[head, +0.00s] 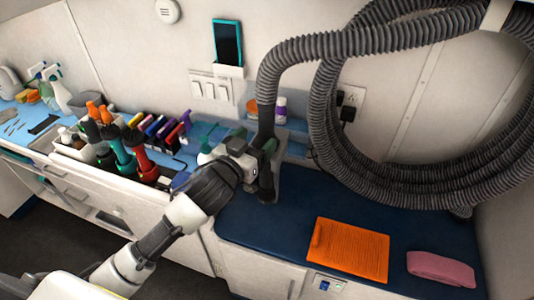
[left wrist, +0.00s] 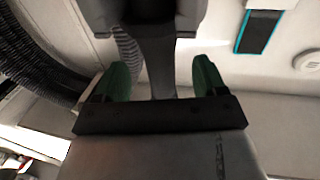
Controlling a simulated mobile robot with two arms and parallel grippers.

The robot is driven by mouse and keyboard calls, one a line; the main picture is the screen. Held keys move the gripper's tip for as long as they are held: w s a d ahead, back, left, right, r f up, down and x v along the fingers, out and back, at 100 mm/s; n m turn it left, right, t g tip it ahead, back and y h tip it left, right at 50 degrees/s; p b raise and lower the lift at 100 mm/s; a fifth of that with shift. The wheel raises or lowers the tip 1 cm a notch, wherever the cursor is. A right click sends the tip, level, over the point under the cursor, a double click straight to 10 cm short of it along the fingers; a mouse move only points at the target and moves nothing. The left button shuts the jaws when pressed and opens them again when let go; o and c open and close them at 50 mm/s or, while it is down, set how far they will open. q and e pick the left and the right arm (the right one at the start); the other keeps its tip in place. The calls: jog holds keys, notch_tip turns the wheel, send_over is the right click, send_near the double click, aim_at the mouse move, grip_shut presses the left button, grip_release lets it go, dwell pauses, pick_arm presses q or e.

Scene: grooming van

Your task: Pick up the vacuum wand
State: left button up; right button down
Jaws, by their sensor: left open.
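The vacuum wand (head: 266,184) is dark and stands upright in a grey holder at the back of the blue counter. The ribbed grey hose (head: 268,95) runs up from its top. My left gripper (head: 262,152) reaches it from the left at the wand's upper part and hides some of it. In the left wrist view, the dark wand (left wrist: 157,70) stands between the two green fingertips of my left gripper (left wrist: 160,78). The fingers are open, with a gap visible on each side of the wand. My right gripper is not in view.
Thick hose coils (head: 335,130) hang on the wall at right. An orange mat (head: 348,250) and a pink folded cloth (head: 441,269) lie on the blue counter (head: 262,222). Left of my arm, a caddy (head: 75,152) holds bottles and tools. A tablet (head: 228,42) is on the wall.

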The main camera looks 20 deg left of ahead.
aim_at(262, 134)
pick_arm(q)
jog(key=shift+w+d+r+p, duration=0.1)
jog(key=shift+w+r+p, duration=0.15)
jog(key=shift+w, duration=0.25)
jog(key=p+x, duration=0.1)
jog(key=x, duration=0.2)
jog(key=shift+w+d+f, duration=0.1)
jog(key=shift+w+d+f+p, duration=0.1)
jog(key=shift+w+f+p, duration=0.05)
jog(key=shift+w+p, duration=0.2)
jog(key=shift+c, duration=1.2)
jog(key=c, duration=0.9)
jog(key=shift+o, duration=0.2)
